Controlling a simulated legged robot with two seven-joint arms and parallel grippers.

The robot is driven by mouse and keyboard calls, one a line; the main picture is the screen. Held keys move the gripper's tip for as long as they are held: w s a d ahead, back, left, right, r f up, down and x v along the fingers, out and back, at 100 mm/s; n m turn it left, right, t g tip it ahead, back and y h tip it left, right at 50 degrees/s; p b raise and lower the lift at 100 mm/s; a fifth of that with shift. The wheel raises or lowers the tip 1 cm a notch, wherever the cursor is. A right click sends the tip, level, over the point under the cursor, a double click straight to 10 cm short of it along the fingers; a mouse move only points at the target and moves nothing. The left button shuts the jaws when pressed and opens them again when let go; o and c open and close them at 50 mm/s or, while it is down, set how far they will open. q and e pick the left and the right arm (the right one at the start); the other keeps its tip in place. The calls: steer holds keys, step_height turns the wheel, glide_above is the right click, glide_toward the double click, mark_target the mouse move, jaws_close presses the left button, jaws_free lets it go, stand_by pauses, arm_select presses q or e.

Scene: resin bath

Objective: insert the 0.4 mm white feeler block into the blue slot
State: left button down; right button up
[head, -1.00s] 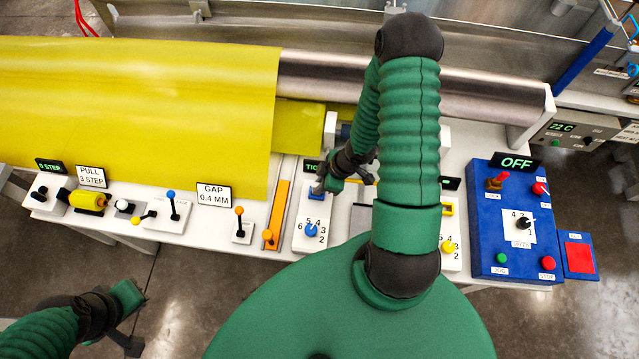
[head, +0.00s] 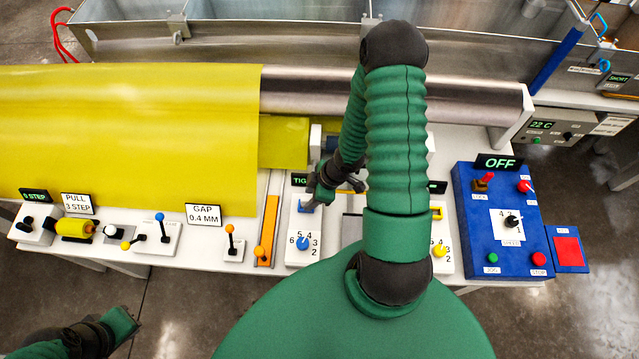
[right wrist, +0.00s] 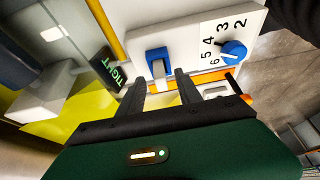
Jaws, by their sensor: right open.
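The blue slot (right wrist: 157,60) is on a white panel with a blue numbered knob (right wrist: 234,52); it also shows partly in the head view (head: 306,208). A small white block, apparently the feeler block (right wrist: 162,75), lies at the slot's mouth in the right wrist view. How deep it sits cannot be told. My right gripper (right wrist: 161,78) is open, its fingers on either side of the white block with gaps visible. In the head view, my right gripper (head: 314,198) is over the slot. My left gripper (head: 126,326) is at the lower left, away from the panel; its fingers are unclear.
A display reading TIGHT (right wrist: 115,68) stands beside the slot. A sign (head: 204,213) reads GAP 0.4 MM. Small levers (head: 161,220) line the white bench. A blue control box (head: 498,225) reads OFF. A yellow sheet (head: 130,130) covers a roller. My right arm hides part of the bench.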

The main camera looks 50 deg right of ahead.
steer(key=p+v, duration=0.8)
steer(key=v, duration=0.7)
steer(key=shift+p, duration=0.3)
steer(key=shift+d, duration=0.1)
